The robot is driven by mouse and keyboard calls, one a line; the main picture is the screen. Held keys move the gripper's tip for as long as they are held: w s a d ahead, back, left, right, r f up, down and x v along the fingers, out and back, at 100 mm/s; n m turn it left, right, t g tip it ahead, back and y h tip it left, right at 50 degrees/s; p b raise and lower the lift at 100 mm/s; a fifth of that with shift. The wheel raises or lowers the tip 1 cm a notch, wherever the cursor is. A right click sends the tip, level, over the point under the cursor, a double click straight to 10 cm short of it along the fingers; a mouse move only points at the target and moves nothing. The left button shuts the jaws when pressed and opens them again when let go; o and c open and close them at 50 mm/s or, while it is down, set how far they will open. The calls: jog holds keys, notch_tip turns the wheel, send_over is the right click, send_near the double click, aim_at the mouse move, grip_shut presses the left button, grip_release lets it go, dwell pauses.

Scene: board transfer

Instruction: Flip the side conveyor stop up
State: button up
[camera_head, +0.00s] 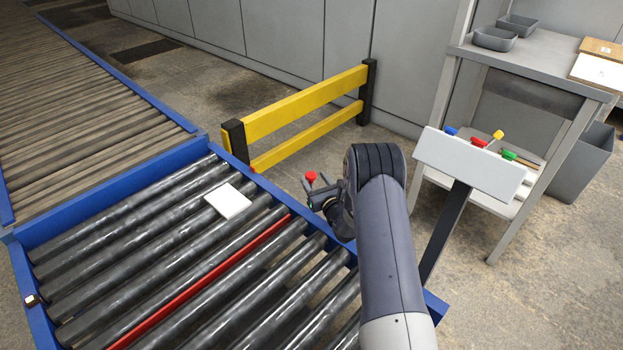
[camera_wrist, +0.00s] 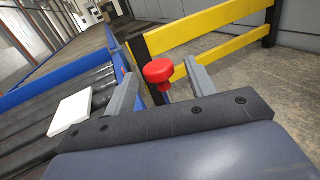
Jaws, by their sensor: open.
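The red knob (camera_head: 311,177) of the stop's lever stands up beside the right-hand blue rail of the roller conveyor. In the wrist view the red knob (camera_wrist: 159,72) shows between my two fingers, with a gap on either side. My gripper (camera_wrist: 163,88) is open and empty; in the head view it (camera_head: 318,195) is at the knob, partly hidden by my arm. The red stop bar (camera_head: 205,283) lies in a gap between the rollers, across the conveyor, seemingly low among them. The lever's lower part is mostly hidden.
A white board (camera_head: 228,200) lies on the rollers behind the red bar. A yellow barrier (camera_head: 300,105) with black posts stands close behind the knob. A tilted grey panel (camera_head: 470,165) with coloured levers stands to the right, before a grey shelf table (camera_head: 545,65).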

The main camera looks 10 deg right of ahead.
jog(key=shift+x, duration=1.55)
jog(key=shift+a, duration=0.15)
jog(key=shift+c, duration=0.3)
grip_shut()
